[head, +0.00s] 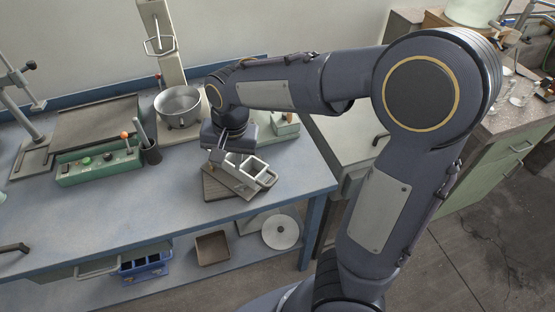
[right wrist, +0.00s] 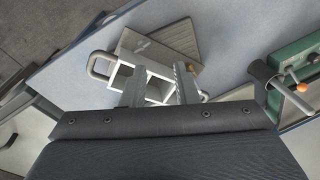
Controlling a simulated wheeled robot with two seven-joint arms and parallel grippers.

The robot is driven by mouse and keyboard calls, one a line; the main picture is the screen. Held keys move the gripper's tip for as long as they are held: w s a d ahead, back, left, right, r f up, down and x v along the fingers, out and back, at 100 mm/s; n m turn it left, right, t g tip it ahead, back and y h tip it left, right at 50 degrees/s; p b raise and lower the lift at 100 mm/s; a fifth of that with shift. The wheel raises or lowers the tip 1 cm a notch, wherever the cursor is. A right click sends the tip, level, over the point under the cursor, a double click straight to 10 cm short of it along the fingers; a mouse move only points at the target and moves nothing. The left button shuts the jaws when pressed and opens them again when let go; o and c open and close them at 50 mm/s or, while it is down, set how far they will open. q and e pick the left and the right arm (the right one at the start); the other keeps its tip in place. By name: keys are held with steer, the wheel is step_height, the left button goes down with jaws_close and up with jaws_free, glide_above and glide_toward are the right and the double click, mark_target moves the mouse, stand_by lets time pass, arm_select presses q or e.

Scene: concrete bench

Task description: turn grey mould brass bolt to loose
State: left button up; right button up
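The grey mould (head: 243,173), a metal block with open square compartments and loop handles, sits on a brown-grey board (head: 216,188) near the front right of the blue bench. The right wrist view also shows the mould (right wrist: 157,87) in front of my right gripper. My right gripper (head: 218,156) points down over the mould's left end. In the right wrist view its two fingers (right wrist: 158,85) stand apart, with part of the mould showing between them. Whether the fingers touch the mould is unclear. My left gripper is out of view.
A steel bowl (head: 178,105) stands on a mixer behind the mould. A green control box (head: 98,166) and a dark cup (head: 150,153) stand to the left. The lower shelf holds a blue mould (head: 146,266) and a brown tray (head: 212,248). The front middle of the bench is clear.

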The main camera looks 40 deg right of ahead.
steer(key=s+d+r+n+t+y+p, duration=0.1)
steer(key=s+r+n+p, duration=0.1)
steer(key=s, duration=0.5)
steer(key=s+d+r+n+t+y+p, duration=0.1)
steer(key=s+r+n+t+y+p, duration=0.1)
steer(key=s+r+p, duration=0.2)
steer(key=s+r, duration=0.3)
steer(key=s, duration=0.1)
steer(key=shift+d+r+n, duration=0.25)
steer(key=shift+d+n, duration=0.05)
steer(key=shift+d, duration=0.1)
